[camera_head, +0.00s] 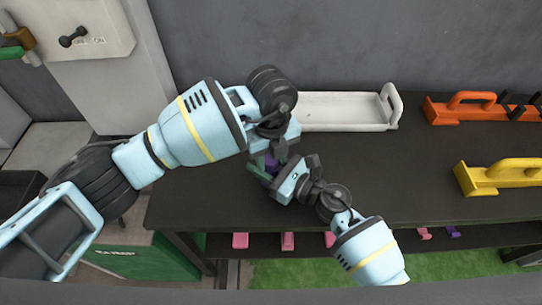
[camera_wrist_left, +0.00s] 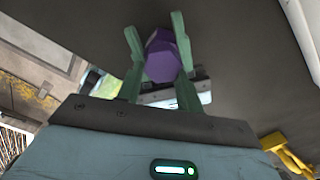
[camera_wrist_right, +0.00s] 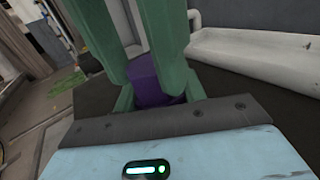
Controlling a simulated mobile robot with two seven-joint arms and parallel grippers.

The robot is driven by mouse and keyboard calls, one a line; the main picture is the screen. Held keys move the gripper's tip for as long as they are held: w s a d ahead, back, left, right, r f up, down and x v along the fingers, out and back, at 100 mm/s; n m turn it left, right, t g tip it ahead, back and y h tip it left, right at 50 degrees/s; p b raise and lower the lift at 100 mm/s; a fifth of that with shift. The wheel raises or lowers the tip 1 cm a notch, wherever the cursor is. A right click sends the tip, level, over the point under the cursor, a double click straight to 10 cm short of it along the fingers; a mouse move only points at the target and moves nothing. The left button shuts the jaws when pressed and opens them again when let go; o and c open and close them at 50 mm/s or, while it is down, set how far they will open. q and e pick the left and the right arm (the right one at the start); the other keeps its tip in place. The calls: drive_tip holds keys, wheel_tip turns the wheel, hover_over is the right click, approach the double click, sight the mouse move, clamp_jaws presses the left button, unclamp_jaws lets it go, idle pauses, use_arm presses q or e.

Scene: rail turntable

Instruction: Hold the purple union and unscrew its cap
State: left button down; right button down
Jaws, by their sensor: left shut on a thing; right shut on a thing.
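The purple union (camera_head: 270,163) is small and mostly hidden between my two grippers, above the dark table. My left gripper (camera_head: 276,151) reaches it from above and left. In the left wrist view its green fingers (camera_wrist_left: 155,30) are shut on a six-sided purple part (camera_wrist_left: 162,56). My right gripper (camera_head: 262,172) comes from the lower right and is shut on the union too. In the right wrist view the purple body (camera_wrist_right: 150,86) lies between the green fingers. I cannot tell which purple part is the cap, or whether there is a gap between the parts.
A white tray with handles (camera_head: 345,112) stands behind the grippers. An orange handled holder (camera_head: 455,107) and a yellow one (camera_head: 500,176) are at the right. Pink and purple pieces (camera_head: 288,241) lie on the lower shelf. The table's middle right (camera_head: 410,170) is clear.

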use_arm(q)
drive_tip(key=n, duration=0.6)
drive_tip(key=shift+w+d, duration=0.2)
drive_tip(key=n, duration=0.6)
drive_tip(key=shift+w+d, duration=0.1)
drive_tip(key=shift+w, duration=0.15)
drive_tip(key=c, duration=0.8)
unclamp_jaws()
drive_tip(key=shift+c, duration=0.2)
drive_tip(key=shift+o, duration=0.4)
drive_tip(key=shift+s, duration=0.1)
drive_tip(key=shift+r, duration=0.1)
drive_tip(key=shift+r, duration=1.9)
